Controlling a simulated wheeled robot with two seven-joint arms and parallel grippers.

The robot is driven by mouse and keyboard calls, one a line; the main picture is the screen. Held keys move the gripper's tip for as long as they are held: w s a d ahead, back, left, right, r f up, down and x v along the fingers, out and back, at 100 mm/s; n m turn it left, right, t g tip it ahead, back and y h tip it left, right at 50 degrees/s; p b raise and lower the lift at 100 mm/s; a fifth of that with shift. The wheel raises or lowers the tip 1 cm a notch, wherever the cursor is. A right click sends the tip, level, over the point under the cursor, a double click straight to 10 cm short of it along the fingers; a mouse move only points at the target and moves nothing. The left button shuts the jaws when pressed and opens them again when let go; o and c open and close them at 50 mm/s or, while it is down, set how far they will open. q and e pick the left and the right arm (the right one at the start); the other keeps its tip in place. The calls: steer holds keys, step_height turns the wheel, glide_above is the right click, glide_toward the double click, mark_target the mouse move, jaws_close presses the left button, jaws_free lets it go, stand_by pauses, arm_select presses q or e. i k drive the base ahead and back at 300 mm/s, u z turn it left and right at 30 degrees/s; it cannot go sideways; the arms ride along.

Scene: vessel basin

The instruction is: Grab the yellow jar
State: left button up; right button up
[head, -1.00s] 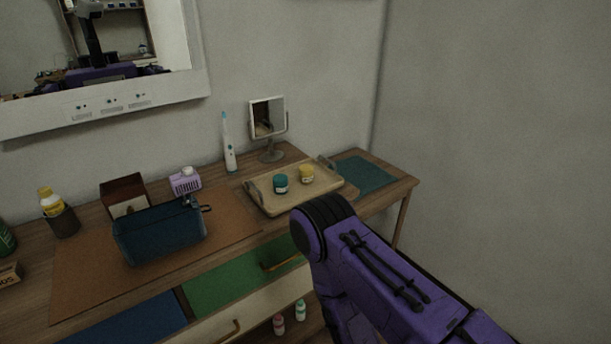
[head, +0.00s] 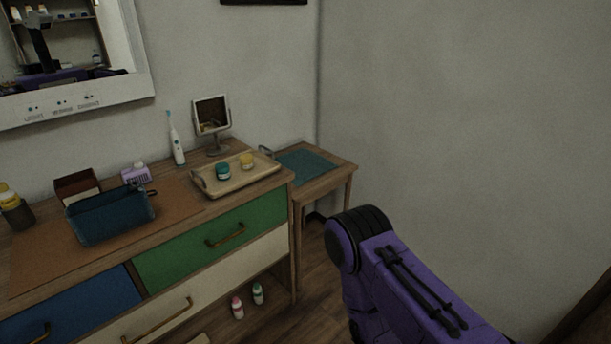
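The yellow jar (head: 247,161) is a small jar with a yellow body. It stands upright on a tan tray (head: 210,191) with handles, at the right end of the dresser top. A teal jar (head: 223,172) with a pale lid stands close to its left on the same tray. My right arm comes in at the lower right, well to the right of and below the tray. Its gripper is out of the frame, and my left gripper is also not seen.
A small mirror (head: 212,117) and an electric toothbrush (head: 177,145) stand behind the tray. A lower side table with a teal mat (head: 306,164) adjoins on the right. Two small bottles (head: 258,293) sit below the drawers.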

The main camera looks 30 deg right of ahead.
mark_target(246, 159)
steer(key=z, duration=0.05)
steer(key=k, duration=0.45)
steer(key=z, duration=1.3)
steer(key=i, duration=0.95)
steer(key=z, duration=0.05)
